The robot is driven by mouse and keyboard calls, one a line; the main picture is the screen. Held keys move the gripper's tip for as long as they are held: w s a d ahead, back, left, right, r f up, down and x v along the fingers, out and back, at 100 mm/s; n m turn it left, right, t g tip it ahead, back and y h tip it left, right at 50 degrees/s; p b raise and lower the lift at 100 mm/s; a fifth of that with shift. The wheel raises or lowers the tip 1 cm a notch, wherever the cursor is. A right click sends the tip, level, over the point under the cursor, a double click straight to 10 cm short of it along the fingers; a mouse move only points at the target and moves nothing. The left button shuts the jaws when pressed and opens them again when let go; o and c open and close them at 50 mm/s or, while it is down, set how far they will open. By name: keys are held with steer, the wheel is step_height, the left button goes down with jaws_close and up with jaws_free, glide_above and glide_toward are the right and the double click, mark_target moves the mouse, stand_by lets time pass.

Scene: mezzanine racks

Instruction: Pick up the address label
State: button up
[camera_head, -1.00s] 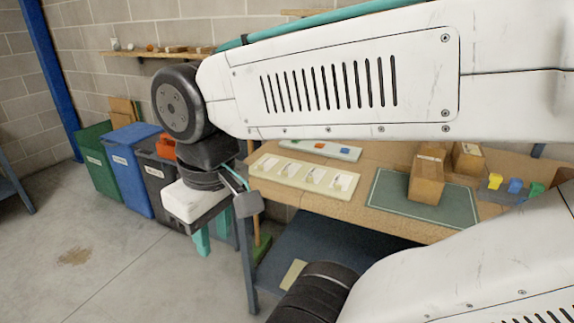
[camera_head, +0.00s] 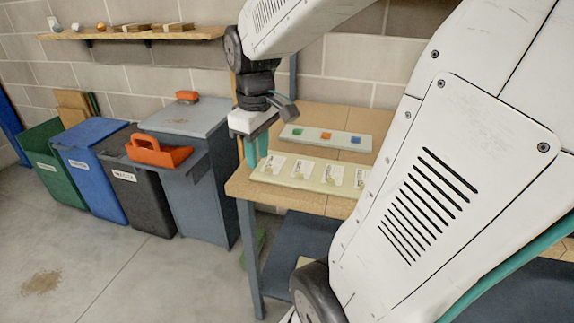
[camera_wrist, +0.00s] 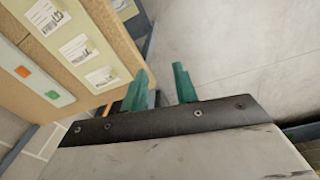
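Several white printed labels lie in a row on a cream board (camera_head: 318,186) on the table. Three of them are a label (camera_head: 275,164), a second label (camera_head: 303,169) and a third label (camera_head: 333,174). Printed labels (camera_wrist: 75,47) also show in the wrist view; their print is too small to tell which is the address label. My gripper (camera_head: 256,152) is at the board's left end, with teal fingers pointing down. In the wrist view, my gripper (camera_wrist: 160,86) has its fingers apart with nothing between them, near the table edge.
Behind the board lies a pale strip (camera_head: 311,138) with green, orange and blue pieces. Left of the table stand a grey cabinet (camera_head: 205,185) with an orange tray (camera_head: 158,153), and black, blue and green bins. A wall shelf (camera_head: 170,34) is above.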

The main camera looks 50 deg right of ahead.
steer(key=w+d+f+n, duration=0.15)
steer(key=d+f, duration=0.25)
steer(key=d, duration=0.5)
glide_toward(299, 178)
steer(key=shift+n+g, duration=0.3)
steer(key=shift+n, duration=0.05)
steer(key=f, duration=0.5)
steer(key=shift+w+d+f, duration=0.15)
steer(key=shift+w+f, duration=0.15)
steer(key=shift+f, duration=0.6)
jaws_close()
